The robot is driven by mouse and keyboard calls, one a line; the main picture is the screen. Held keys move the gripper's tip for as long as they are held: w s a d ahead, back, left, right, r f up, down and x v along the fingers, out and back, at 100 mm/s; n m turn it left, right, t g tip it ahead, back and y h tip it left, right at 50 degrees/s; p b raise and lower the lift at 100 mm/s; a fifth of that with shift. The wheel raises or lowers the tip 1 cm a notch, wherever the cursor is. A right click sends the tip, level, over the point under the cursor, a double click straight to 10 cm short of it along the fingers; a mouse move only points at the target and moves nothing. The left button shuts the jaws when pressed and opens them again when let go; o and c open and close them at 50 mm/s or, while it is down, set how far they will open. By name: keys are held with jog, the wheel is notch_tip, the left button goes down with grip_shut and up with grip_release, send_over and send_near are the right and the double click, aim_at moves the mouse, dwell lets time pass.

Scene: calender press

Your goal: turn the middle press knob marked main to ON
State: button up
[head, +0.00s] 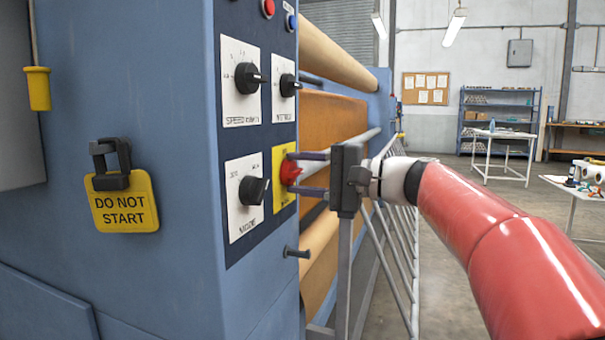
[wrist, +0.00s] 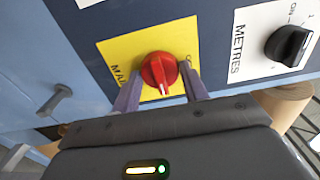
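The main knob is a red knob (wrist: 160,70) on a yellow plate (wrist: 118,50), whose lettering is partly covered. In the wrist view its white mark points down toward the gripper body. In the head view the red knob (head: 290,172) is at the lower right of the press panel. My gripper (head: 291,174) reaches it from the right. Its two purplish fingers stand on either side of the knob, and in the wrist view the gripper (wrist: 160,85) shows narrow gaps beside it. The fingers look open; I cannot be sure that neither touches the knob.
Black knobs on white plates surround it, among them the METRES knob (wrist: 289,45) and the speed knob (head: 248,78). A peg (head: 297,252) juts out below. A yellow DO NOT START tag (head: 124,205) hangs from a padlock at left. A railing (head: 392,235) stands beside the rollers.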

jog(key=o, duration=0.4)
jog(key=shift+c, duration=0.2)
jog(key=shift+d, duration=0.1)
jog(key=v, duration=0.7)
jog(key=shift+s+d, duration=0.15)
jog(key=shift+d, duration=0.15)
